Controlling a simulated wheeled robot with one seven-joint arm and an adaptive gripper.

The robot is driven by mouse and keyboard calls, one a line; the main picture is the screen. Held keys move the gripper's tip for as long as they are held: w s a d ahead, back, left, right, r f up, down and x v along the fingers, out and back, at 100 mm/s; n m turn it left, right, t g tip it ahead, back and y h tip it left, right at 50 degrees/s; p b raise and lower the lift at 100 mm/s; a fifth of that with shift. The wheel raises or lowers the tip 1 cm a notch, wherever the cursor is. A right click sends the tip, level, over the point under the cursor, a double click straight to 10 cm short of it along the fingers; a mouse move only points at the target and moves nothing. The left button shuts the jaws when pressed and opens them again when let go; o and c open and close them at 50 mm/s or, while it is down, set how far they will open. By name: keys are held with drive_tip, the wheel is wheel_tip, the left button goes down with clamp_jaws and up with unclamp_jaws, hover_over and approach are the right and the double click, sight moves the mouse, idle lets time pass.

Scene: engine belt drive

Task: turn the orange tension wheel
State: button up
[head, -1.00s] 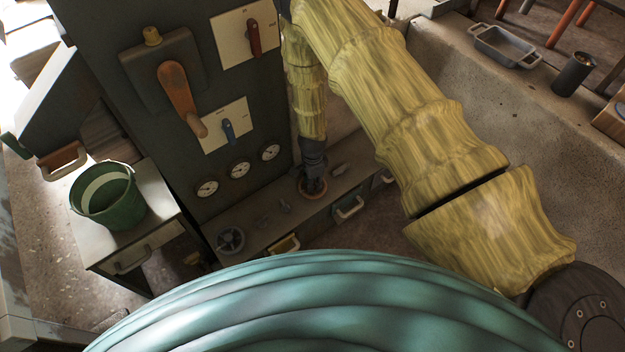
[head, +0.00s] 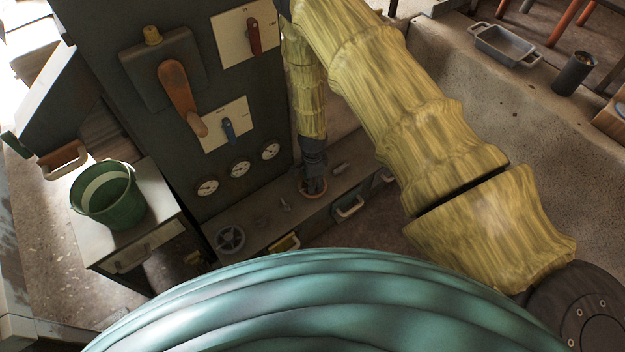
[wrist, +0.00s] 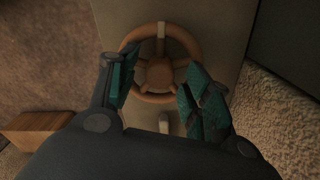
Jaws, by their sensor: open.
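The orange tension wheel (wrist: 160,75) lies flat on a grey shelf in the wrist view, with a rim, spokes and a round hub. My gripper (wrist: 158,85) is open above it, with one teal-padded finger over the left side of the rim and the other over the lower right. I cannot tell whether the fingers touch the rim. In the head view my gripper (head: 313,186) points down over the wheel (head: 304,193), which it mostly hides.
The dark panel with an orange lever (head: 181,98), a red switch (head: 254,37), a blue switch (head: 229,130) and gauges stands beside my arm. A dark handwheel (head: 230,239) sits at the shelf's left. A green bucket (head: 106,196) stands on a cabinet further left.

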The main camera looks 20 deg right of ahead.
wheel_tip(320, 180, up, 12)
idle(0.6)
